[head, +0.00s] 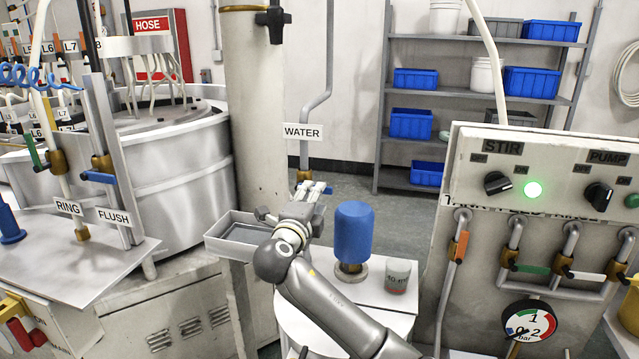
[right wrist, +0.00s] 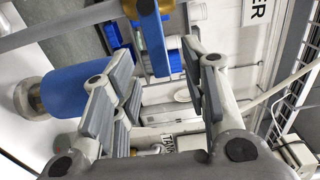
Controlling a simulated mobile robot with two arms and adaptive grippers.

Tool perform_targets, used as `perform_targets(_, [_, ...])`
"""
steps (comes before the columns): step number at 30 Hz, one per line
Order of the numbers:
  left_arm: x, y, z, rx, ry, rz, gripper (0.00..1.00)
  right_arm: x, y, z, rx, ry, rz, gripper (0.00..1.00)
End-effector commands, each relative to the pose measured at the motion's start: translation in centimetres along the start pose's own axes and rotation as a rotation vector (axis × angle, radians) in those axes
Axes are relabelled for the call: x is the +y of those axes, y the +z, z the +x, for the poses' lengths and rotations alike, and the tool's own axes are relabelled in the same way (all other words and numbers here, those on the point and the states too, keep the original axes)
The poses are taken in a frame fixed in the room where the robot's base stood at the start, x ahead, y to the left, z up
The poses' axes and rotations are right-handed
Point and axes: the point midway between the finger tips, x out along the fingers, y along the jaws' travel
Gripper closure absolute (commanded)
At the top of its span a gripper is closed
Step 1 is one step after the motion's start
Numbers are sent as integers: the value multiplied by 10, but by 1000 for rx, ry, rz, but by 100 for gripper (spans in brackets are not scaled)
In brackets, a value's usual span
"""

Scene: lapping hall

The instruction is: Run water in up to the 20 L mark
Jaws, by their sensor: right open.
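The WATER label (head: 304,131) hangs on a grey pipe with a brass water valve (head: 304,176) below it. The valve's blue lever (head: 328,190) shows just past my right gripper (head: 311,192). In the right wrist view the brass and blue valve part (right wrist: 152,40) appears between and beyond the fingertips of my right gripper (right wrist: 158,62). The jaws are open, and I see no clear contact with the lever. A 20 L mark and a water level cannot be made out. My left gripper is not in view.
A blue cylinder on a brass base (head: 354,235) and a small cup (head: 397,276) stand close right of my right arm. A grey tray (head: 238,236) is left of it. The STIR and PUMP panel (head: 545,185), with a lit green lamp, stands at right.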

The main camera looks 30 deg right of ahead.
Motion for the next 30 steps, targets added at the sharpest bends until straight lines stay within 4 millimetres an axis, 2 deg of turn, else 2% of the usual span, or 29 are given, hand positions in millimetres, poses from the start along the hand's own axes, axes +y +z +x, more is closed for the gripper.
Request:
perform_targets(1, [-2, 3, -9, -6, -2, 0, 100, -5, -1, 11, 4, -2, -6, 59])
perform_targets(3, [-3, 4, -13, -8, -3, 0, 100, -4, -1, 23, 3, -1, -5, 59])
perform_targets(9, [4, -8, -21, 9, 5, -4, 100, -2, 0, 47, 0, -1, -3, 59])
perform_targets(15, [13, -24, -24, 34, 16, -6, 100, 0, 0, 56, 0, 1, -2, 59])
perform_targets(22, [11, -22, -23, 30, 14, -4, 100, 1, 0, 57, 0, 1, -1, 59])
perform_targets(23, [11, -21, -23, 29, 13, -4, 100, 1, 0, 56, 0, 1, -1, 60])
perform_targets(30, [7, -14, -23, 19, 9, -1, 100, 1, 0, 56, 0, 1, -2, 91])
